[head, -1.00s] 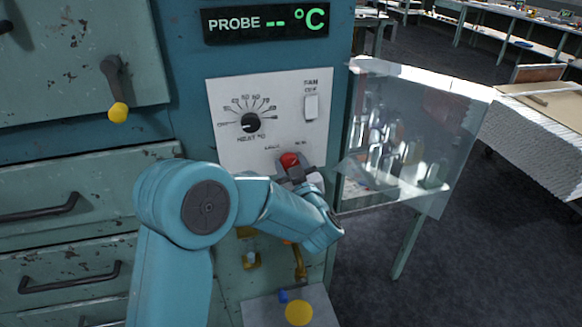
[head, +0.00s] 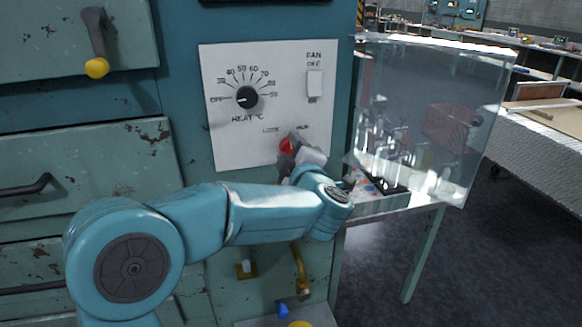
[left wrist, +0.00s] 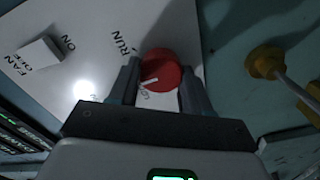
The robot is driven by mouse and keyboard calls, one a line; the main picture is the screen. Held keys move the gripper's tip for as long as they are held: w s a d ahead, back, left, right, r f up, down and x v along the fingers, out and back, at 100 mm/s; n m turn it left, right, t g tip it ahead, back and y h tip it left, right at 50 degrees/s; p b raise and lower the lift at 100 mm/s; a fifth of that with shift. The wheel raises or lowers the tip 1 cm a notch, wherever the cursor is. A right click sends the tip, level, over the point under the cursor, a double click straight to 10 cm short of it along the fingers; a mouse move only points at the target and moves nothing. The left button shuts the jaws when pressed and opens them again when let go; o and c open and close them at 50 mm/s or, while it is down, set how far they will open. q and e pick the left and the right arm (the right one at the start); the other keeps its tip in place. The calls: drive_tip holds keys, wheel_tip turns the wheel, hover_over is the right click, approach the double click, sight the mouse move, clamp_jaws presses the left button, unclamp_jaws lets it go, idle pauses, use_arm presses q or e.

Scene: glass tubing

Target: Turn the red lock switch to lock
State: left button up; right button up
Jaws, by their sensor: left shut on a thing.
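The red lock switch (head: 287,146) is a round red knob low on the white control panel (head: 226,140). My left gripper (head: 292,150) is shut on it, and its arm covers the area below the panel. In the left wrist view the red knob (left wrist: 160,70) sits between the two grey fingers of my left gripper (left wrist: 158,88). A white mark on the knob's face is visible, with the word RUN beside it and another label partly hidden by the knob and fingers. My right gripper is not in view.
A heat dial (head: 247,97) and a white fan switch (head: 314,84) are on the same panel. A clear glass door (head: 435,120) stands at the right. A yellow-tipped lever (head: 97,68) is at the upper left. Brass fittings (head: 300,270) sit below.

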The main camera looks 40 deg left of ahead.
use_arm(q)
drive_tip(key=shift+f+n+b, duration=0.15)
drive_tip(key=shift+n+b, duration=1.75)
drive_tip(key=shift+b, duration=0.05)
drive_tip(key=shift+f+n+b, duration=0.15)
drive_tip(key=shift+n+b, duration=1.75)
drive_tip(key=o, duration=1.1)
drive_tip(key=shift+r, duration=0.15)
drive_tip(key=shift+c, duration=0.2)
drive_tip(key=v, duration=1.6)
drive_tip(key=shift+d, duration=0.2)
